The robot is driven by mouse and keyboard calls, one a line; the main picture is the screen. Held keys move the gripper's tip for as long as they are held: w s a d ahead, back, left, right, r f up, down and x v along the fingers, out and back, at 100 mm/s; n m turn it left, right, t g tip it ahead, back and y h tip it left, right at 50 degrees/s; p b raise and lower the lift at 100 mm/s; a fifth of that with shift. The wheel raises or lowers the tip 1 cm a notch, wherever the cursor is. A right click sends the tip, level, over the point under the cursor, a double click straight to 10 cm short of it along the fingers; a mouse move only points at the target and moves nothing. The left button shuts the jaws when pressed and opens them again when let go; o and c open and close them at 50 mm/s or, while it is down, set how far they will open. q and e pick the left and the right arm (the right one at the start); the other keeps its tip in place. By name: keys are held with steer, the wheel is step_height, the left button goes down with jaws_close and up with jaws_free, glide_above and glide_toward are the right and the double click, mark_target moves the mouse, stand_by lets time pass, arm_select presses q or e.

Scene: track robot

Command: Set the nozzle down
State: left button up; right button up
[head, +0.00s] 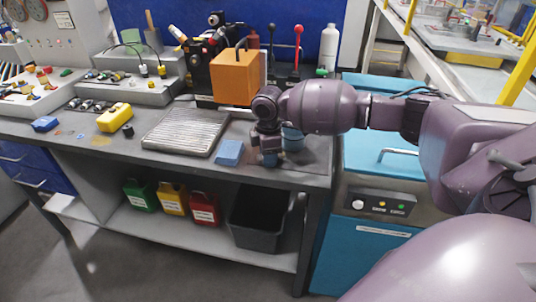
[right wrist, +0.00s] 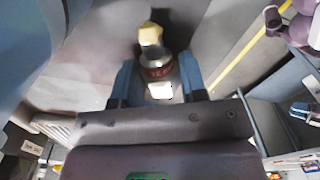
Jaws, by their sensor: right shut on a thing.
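My right gripper (head: 269,160) is low over the right end of the grey workbench (head: 310,170), pointing down. In the right wrist view its two blue-grey fingers (right wrist: 157,82) are shut on the nozzle (right wrist: 152,36). The nozzle has a yellow tip and a dark, red-lettered body between the fingers. In the head view the gripper hides the nozzle, and I cannot tell whether it touches the bench. My left gripper is not in view.
A blue cup (head: 293,139) stands close behind my right gripper. A blue block (head: 230,152) and a ribbed metal tray (head: 184,133) lie to its left. An orange box (head: 237,78) stands behind. A teal cabinet (head: 372,158) adjoins the bench's right end.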

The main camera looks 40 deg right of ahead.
steer(key=o, duration=1.2)
steer(key=shift+f, duration=0.1)
steer(key=shift+c, duration=0.2)
step_height(320, 180, up, 11)
steer(key=shift+f+p, duration=0.1)
steer(key=shift+p, duration=0.85)
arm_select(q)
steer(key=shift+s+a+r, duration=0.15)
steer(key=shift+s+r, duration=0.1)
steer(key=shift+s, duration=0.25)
arm_select(e)
steer(key=shift+r, duration=0.7)
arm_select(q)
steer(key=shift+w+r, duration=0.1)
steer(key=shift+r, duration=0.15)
